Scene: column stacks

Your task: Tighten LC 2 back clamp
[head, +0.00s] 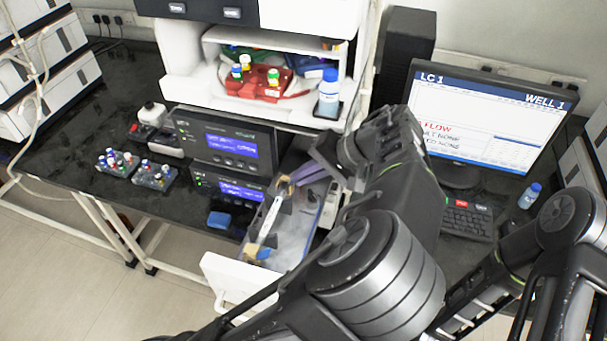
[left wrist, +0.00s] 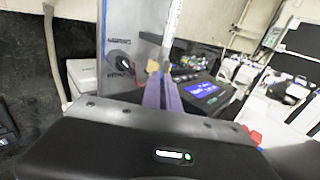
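A white column (head: 269,217) lies tilted in the open drawer (head: 293,240) at the centre of the head view. A yellow-orange back clamp (head: 284,182) is at its far end and a front clamp (head: 257,253) at its near end. My left gripper (head: 297,181) has purple fingers and reaches the back clamp from the right. In the left wrist view, its fingers (left wrist: 161,76) are close together with their tips at the yellow clamp (left wrist: 155,66), and they look shut on it. The column (left wrist: 175,30) rises beyond. My right gripper is out of view.
Two instruments with blue screens (head: 231,146) stand left of the drawer. A rack with red holder (head: 262,88) and a blue-capped bottle (head: 329,93) are above. A monitor (head: 480,125) stands at right. Vial trays (head: 117,162) sit on the left bench. A labelled knob (left wrist: 125,62) is near the fingers.

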